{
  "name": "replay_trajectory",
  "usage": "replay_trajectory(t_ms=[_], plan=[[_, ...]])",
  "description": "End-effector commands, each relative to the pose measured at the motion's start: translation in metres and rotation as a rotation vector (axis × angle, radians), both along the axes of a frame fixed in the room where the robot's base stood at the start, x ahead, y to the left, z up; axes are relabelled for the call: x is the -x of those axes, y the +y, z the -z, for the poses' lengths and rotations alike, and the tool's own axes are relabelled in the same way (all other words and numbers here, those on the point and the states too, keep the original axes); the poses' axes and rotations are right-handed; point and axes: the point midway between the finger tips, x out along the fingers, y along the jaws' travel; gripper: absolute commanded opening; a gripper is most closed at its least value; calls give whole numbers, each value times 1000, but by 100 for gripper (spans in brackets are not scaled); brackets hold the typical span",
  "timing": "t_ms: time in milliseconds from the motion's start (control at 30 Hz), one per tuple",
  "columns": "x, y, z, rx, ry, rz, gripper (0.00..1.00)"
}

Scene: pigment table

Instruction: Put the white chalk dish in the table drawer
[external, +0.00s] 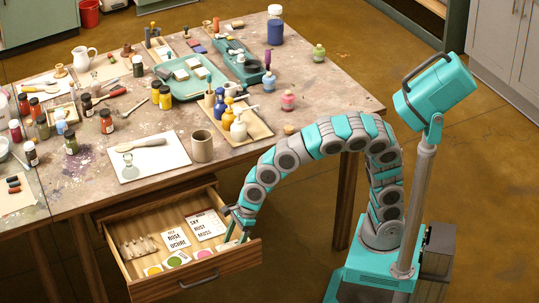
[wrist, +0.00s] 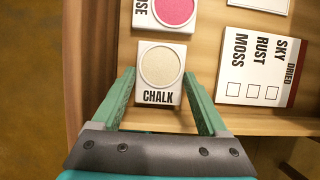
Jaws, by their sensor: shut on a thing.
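The chalk dish is a white square block with a round cream-white pan (wrist: 160,66) and the word CHALK on it. In the wrist view it sits between the two green fingers of my gripper (wrist: 160,80), which are shut on its sides. The dish is inside the open table drawer (external: 148,290), beside the pink dish. In the external view my gripper (external: 240,222) reaches down into the right end of the drawer. The chalk dish is hard to make out there. Whether it touches the drawer floor I cannot tell for sure.
The drawer also holds a pink dish (wrist: 165,10), a green dish (external: 178,260), a yellow dish (external: 153,270), label cards (external: 207,224) and small sticks (external: 138,246). The drawer's walls are close to my gripper. The table (external: 330,90) above is crowded with jars and trays.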

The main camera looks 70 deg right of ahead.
Motion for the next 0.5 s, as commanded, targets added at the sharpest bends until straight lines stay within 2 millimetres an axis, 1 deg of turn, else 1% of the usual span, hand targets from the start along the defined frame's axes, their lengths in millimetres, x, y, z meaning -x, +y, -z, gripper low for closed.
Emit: replay_trajectory(t_ms=[167, 200, 367, 400, 500], plan=[[0, 0, 3, 0, 1, 0, 6], [0, 0, 3, 1, 0, -1, 80], [0, 0, 3, 0, 0, 0, 98], [0, 0, 3, 1, 1, 0, 100], [0, 0, 3, 1, 1, 0, 100]])
